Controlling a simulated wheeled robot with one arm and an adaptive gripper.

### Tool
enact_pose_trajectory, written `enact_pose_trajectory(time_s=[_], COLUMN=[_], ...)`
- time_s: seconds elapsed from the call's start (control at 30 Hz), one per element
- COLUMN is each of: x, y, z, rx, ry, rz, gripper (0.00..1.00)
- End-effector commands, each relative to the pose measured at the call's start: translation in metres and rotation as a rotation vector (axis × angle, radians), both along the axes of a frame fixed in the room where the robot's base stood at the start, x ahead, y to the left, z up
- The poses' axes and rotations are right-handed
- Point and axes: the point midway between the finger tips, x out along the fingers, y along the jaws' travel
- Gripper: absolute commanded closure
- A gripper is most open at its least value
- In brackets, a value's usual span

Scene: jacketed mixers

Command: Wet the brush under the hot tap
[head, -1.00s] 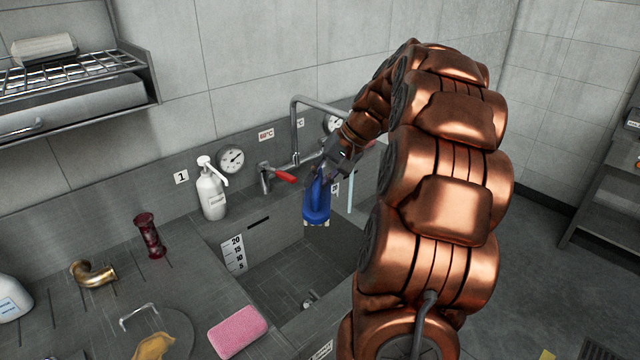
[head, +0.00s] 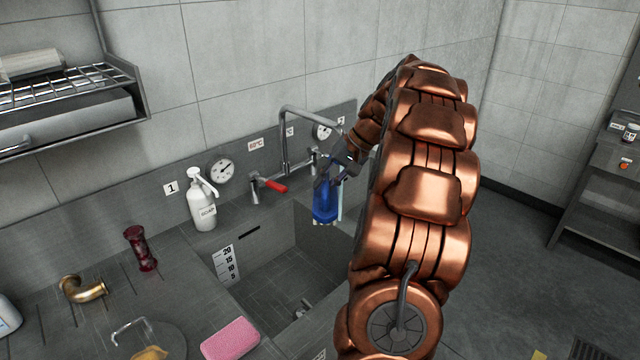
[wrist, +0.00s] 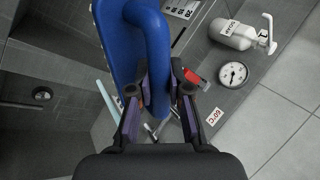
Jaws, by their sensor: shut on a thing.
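My gripper (head: 340,169) is shut on the blue brush (head: 325,203) and holds it over the sink. In the wrist view the brush's blue handle (wrist: 150,45) fills the space between the fingers (wrist: 160,88). In the head view white bristles show at the brush's lower end. The hot tap with a red lever (head: 275,187) stands at the sink's back edge, left of the brush, by a 60°C label (head: 256,144). The bent spout (head: 285,125) rises behind and reaches toward my gripper, which hides its outlet. I see no water running.
A soap bottle (head: 202,205) and a gauge (head: 221,170) are left of the tap. A pink sponge (head: 230,339), a brass elbow (head: 82,289) and a dark red spool (head: 141,248) lie on the counter.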

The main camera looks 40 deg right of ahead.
Motion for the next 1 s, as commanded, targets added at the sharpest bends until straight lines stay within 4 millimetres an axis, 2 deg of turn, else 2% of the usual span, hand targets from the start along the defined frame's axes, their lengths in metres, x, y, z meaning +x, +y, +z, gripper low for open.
enact_pose_trajectory(time_s=[0.8,1.0], x=[0.011,0.012], y=[-0.063,-0.073], z=[-0.012,-0.014], rx=[-0.002,-0.003], ry=[-0.002,-0.001], rz=[0.001,0.001], gripper=[1.0,1.0])
